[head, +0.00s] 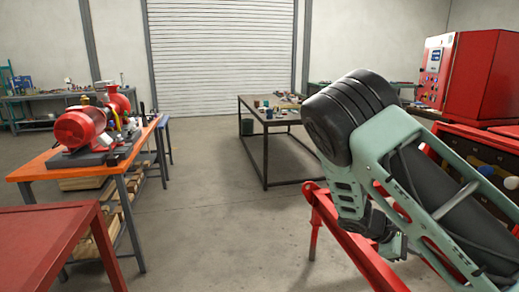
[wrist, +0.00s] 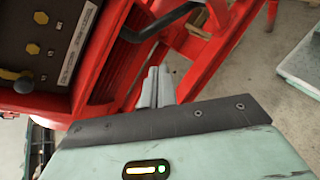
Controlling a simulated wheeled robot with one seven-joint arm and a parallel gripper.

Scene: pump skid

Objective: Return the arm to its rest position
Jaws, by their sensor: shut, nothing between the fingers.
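My arm (head: 375,150), pale green and black, fills the right side of the head view, bent with its black rounded joint uppermost. My gripper shows in the wrist view (wrist: 157,88) as two grey fingers close together, shut with nothing between them. Behind the fingers in the wrist view are red frame bars and a red panel box (wrist: 45,50) with yellow knobs and a dark lever handle. I cannot tell whether the fingers touch any of it. In the head view the forearm hides much of the red frame at the right.
An orange-topped bench (head: 40,168) with a red pump (head: 80,127) stands at the left. A red table (head: 45,235) is at the near left. A dark table (head: 265,108) with small items stands mid-room. A red cabinet (head: 475,75) stands at the back right. The middle floor is clear.

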